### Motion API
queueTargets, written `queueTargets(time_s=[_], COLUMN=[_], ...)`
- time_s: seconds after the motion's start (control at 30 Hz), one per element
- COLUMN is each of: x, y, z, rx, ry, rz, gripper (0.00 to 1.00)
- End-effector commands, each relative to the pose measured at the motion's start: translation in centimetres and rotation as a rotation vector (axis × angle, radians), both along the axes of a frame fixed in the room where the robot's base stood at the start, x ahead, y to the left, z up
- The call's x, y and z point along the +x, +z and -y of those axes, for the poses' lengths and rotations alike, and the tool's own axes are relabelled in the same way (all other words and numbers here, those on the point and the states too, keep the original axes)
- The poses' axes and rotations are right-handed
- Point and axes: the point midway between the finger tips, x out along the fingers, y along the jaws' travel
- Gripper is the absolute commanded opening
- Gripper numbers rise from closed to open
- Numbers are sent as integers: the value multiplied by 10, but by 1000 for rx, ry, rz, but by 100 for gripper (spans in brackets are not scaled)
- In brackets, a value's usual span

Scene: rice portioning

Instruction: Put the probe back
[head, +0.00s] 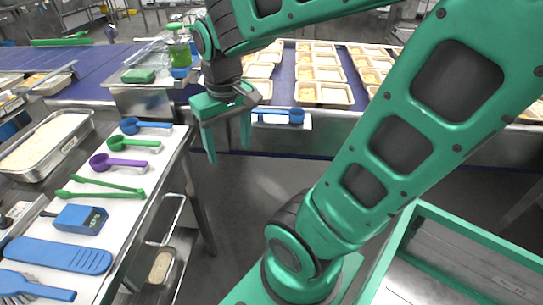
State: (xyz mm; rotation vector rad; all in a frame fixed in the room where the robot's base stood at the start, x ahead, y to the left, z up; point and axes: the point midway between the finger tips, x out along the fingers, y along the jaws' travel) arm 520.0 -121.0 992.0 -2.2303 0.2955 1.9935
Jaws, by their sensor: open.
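A blue boxy handheld device with a small display (80,217) lies on the white-topped table at the left; a thin dark stem sticks out from its left side, and it looks like the probe. My gripper (228,152) is open and empty, fingers pointing down, over the floor gap between the table and the conveyor. It is well to the right of and above the device, touching nothing. No holder for the probe can be clearly made out.
The table (150,190) also carries blue, green and purple scoops, green tongs (105,188), a blue paddle (58,255) and a blue brush (35,286). A rice pan (45,142) stands behind. Another blue scoop (295,116) lies by the conveyor, which carries several food trays (322,94).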

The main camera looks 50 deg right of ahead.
Motion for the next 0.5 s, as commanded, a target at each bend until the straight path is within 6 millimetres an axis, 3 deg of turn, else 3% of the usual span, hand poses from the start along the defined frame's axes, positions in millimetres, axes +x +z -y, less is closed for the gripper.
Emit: queueTargets(time_s=[0.03, 0.1, 0.2, 0.3, 0.5], x=[-27, -59, -89, -102, -103], y=[-4, -10, -15, -18, -19], z=[17, 31, 49, 52, 52], rx=[16, 39, 69, 82, 83], ry=[-88, -186, -281, -319, -323], rz=[-22, -55, -87, -101, -104], gripper=[62, 62, 62, 62, 62])
